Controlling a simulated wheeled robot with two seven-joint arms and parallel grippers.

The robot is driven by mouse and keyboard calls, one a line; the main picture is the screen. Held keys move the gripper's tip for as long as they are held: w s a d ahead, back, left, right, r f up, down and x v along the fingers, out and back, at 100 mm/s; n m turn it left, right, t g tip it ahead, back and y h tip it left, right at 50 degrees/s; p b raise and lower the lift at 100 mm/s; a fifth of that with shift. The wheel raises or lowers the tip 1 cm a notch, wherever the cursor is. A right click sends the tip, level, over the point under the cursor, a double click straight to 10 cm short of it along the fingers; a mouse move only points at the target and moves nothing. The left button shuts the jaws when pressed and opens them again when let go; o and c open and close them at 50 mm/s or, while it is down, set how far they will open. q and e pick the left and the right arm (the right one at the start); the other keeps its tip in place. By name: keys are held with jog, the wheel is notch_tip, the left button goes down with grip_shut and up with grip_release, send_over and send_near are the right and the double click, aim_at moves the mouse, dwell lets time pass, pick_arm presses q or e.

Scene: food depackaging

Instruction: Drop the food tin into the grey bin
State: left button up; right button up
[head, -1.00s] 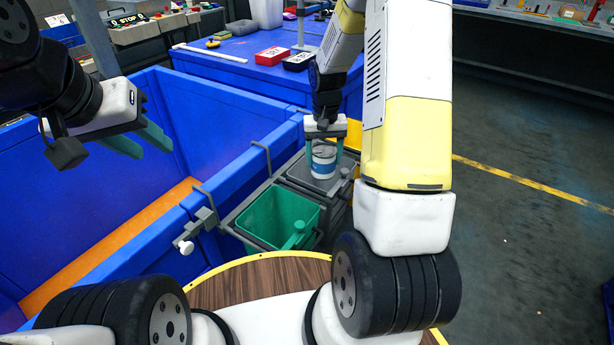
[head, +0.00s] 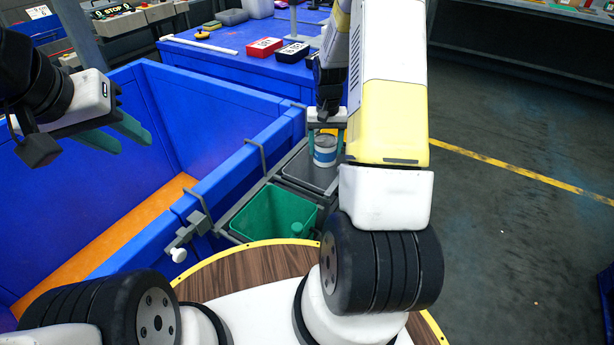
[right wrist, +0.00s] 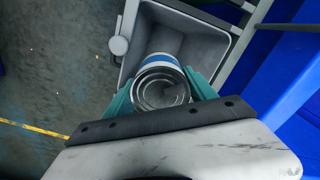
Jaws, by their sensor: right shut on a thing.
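The food tin (head: 325,152), silver with a blue and white band, is held in my right gripper (head: 325,140). In the right wrist view the tin (right wrist: 161,86) sits between the teal fingers of the right gripper (right wrist: 160,92), its round metal end facing the camera. The grey bin (head: 312,172) lies beneath the tin in the head view; in the right wrist view the open grey bin (right wrist: 200,32) shows behind the tin. My left gripper (head: 118,132) is open and empty above the large blue container.
A green bin (head: 270,215) hangs beside the grey bin, nearer to me. The large blue container (head: 225,135) with an orange floor is at left. A blue table (head: 240,65) behind carries a red box (head: 265,46) and a black box (head: 293,52). Open floor is at right.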

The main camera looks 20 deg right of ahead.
jog(key=o, duration=1.8)
jog(key=shift+r, duration=0.1)
notch_tip(320, 180, up, 8)
jog(key=shift+f, duration=0.15)
jog(key=s+a+r+t, duration=0.2)
jog(key=s+a+r, duration=0.2)
jog(key=r, duration=0.6)
jog(key=s+a+r+n+t, duration=0.1)
jog(key=s+a+r, duration=0.2)
jog(key=s, duration=0.4)
jog(key=s+a+r+n+t+y, duration=0.1)
jog(key=s+a+r, duration=0.2)
jog(key=s, duration=0.3)
jog(key=s+a+r+n+t+y, duration=0.1)
jog(key=s+a+r+t, duration=0.1)
jog(key=s+r, duration=0.3)
jog(key=shift+s+a+r+n, duration=0.2)
jog(key=shift+s+a, duration=0.2)
jog(key=shift+s, duration=0.3)
jog(key=shift+s+a+r+n, duration=0.1)
jog(key=shift+s+a+n, duration=0.1)
jog(key=shift+s+a, duration=0.35)
